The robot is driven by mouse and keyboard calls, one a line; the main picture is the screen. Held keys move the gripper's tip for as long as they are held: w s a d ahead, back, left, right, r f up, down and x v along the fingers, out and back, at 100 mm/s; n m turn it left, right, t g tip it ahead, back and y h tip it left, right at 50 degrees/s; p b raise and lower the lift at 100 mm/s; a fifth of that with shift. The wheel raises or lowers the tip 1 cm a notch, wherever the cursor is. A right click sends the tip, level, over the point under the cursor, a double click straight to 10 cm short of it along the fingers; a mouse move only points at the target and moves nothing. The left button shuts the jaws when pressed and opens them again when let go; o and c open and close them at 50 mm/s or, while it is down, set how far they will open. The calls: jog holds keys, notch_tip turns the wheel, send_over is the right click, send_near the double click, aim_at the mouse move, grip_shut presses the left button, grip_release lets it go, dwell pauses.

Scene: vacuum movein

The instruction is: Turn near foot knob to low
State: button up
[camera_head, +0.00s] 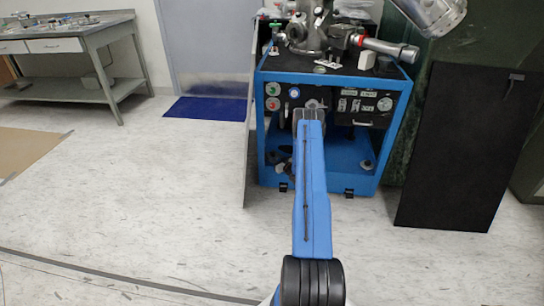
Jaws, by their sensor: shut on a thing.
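A blue-framed vacuum cabinet (265,135) stands ahead, with an open front and a black panel of dials and gauges. Black feet show at its bottom edge, one at the left (284,187) and one at the right (349,193). I cannot make out a low mark on either foot. My blue arm reaches straight toward the cabinet. My gripper (308,114) shows as a grey end in front of the panel, mostly hidden by the arm. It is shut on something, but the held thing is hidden.
A black board (462,145) leans to the right of the cabinet. A thin panel (250,130) stands at its left side. A grey workbench (75,50) is at the back left, and a blue mat (207,109) lies by the door. The floor at left is mostly clear.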

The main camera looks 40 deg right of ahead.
jog(key=o, duration=0.8)
jog(key=shift+s, duration=0.1)
jog(key=s, duration=0.5)
jog(key=s+a, duration=0.1)
jog(key=s, duration=1.1)
jog(key=shift+s+a, duration=0.1)
jog(key=shift+a, duration=0.05)
